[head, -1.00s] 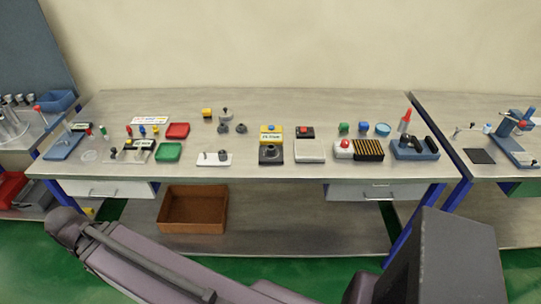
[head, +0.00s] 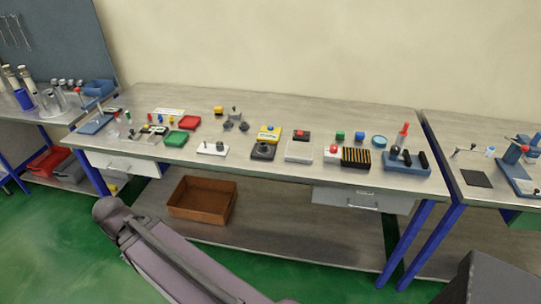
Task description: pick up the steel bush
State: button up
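Small grey metal-looking parts stand on the long workbench (head: 300,178). One dark round part (head: 228,125) and another beside it (head: 243,127) sit near the middle, in front of a grey part with a knob (head: 235,113). A white plate (head: 212,149) in front carries small grey pieces. Which of these is the steel bush is too small to tell. My arm crosses the bottom of the head view, well in front of the bench and apart from these parts. My gripper does not show.
A brown bin (head: 202,200) sits on the lower shelf.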

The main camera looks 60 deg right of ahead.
aim_at(263, 147)
jog(key=u, duration=0.05)
jog(key=k, duration=1.3)
jog(key=z, duration=1.55)
jog(key=i, duration=1)
jog(key=z, duration=0.05)
